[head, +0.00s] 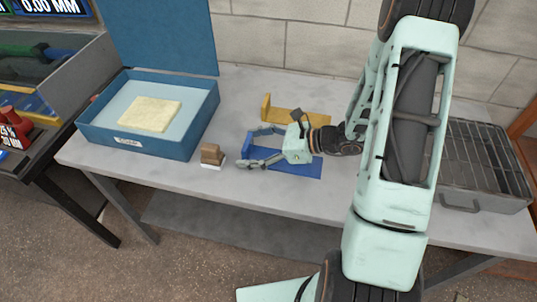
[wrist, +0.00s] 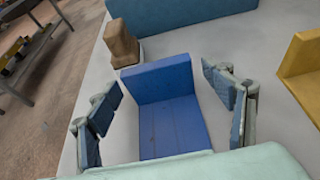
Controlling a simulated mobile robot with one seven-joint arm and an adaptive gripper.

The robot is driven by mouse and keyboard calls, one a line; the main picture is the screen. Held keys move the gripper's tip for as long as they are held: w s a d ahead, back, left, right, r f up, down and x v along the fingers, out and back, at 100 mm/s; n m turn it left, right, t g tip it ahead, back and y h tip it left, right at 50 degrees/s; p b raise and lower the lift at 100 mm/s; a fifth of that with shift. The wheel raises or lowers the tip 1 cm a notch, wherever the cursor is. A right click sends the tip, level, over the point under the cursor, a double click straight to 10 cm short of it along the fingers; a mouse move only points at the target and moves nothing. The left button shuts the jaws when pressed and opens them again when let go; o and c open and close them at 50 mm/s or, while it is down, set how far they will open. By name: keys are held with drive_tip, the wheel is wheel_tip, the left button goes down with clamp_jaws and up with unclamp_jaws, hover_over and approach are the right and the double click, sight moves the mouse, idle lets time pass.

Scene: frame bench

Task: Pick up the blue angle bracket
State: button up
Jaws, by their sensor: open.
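The blue angle bracket (head: 306,168) lies on the grey bench, partly hidden by my gripper in the head view. In the wrist view the blue angle bracket (wrist: 170,122) shows a flat plate with an upright flange at its far end. My gripper (head: 246,147) is open, low over the bracket. In the wrist view the fingers of my gripper (wrist: 160,95) stand on either side of the bracket, with gaps, and nothing is held between them.
A yellow bracket (head: 290,114) stands just behind. A brown block on a white base (head: 212,155) sits left of my gripper. A blue open box (head: 207,112) holds a pale yellow slab (head: 150,114). A metal grate tray (head: 485,160) is at the right. The bench front (head: 200,184) is clear.

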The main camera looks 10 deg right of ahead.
sight(249, 141)
drive_tip(key=shift+a+f, duration=0.1)
drive_tip(key=shift+a, duration=0.05)
drive_tip(key=shift+w, duration=0.1)
drive_tip(key=c, duration=1.6)
drive_tip(key=shift+r, duration=0.6)
wheel_tip(249, 141, up, 2)
drive_tip(key=shift+r, duration=0.1)
drive_tip(key=s+a+r+p, duration=0.1)
drive_tip(key=s+r, duration=0.2)
drive_tip(key=s+a+r+p, duration=0.1)
drive_tip(key=s+r+p, duration=0.1)
drive_tip(key=s, duration=0.1)
drive_tip(key=s+a+r+p, duration=0.1)
drive_tip(key=s+r, duration=0.2)
drive_tip(key=shift+s+r, duration=0.25)
drive_tip(key=shift+r, duration=0.05)
